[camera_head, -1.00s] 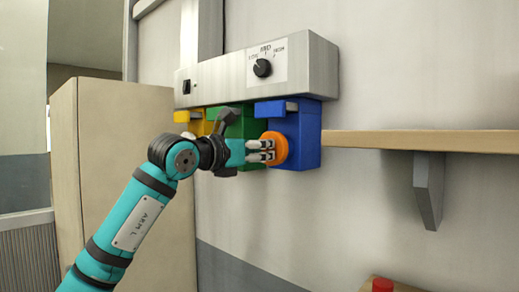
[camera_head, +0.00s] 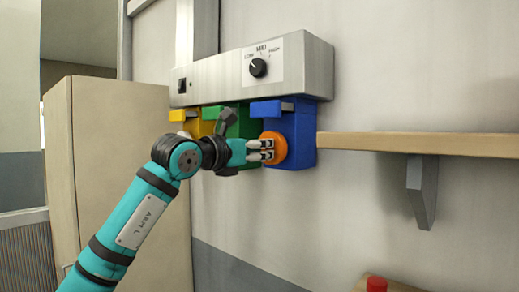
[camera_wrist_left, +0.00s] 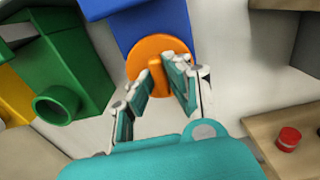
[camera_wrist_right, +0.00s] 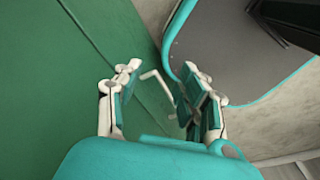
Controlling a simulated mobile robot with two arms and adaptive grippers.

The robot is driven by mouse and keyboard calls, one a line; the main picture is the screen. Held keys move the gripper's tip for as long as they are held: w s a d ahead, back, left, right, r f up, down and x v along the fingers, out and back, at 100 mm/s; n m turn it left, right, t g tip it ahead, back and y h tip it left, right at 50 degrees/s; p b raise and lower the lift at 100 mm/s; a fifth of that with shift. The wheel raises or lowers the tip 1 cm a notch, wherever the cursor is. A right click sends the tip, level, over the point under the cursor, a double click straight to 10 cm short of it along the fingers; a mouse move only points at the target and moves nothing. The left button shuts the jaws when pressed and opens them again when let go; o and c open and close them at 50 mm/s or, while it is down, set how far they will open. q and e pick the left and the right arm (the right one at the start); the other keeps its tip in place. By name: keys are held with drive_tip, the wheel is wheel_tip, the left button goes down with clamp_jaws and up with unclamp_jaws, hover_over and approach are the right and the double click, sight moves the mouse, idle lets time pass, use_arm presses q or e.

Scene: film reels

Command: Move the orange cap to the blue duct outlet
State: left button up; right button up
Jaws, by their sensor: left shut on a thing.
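The orange cap (camera_head: 279,148) is a round disc with a raised grip (camera_wrist_left: 156,72). It is at the front of the blue duct (camera_head: 304,133), the rightmost of the ducts, and covers the place of its outlet. The outlet itself is hidden behind the cap, and I cannot tell whether the cap sits fully on it. My left gripper (camera_head: 266,150) is shut on the cap's grip, also seen in the left wrist view (camera_wrist_left: 160,82). My right gripper (camera_wrist_right: 160,95) is open and empty, and does not show in the head view.
Left of the blue duct are the green duct (camera_wrist_left: 62,60), with an open round outlet, and the yellow duct (camera_head: 184,115). A grey control box (camera_head: 215,80) is above them. A wooden shelf (camera_head: 420,143) juts out at right. A red object (camera_head: 376,284) is low at right.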

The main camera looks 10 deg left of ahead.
use_arm(q)
drive_tip(key=o, duration=0.8)
drive_tip(key=shift+w, duration=0.1)
drive_tip(key=shift+d, duration=0.1)
drive_tip(key=v, duration=1.2)
drive_tip(key=shift+f, duration=0.1)
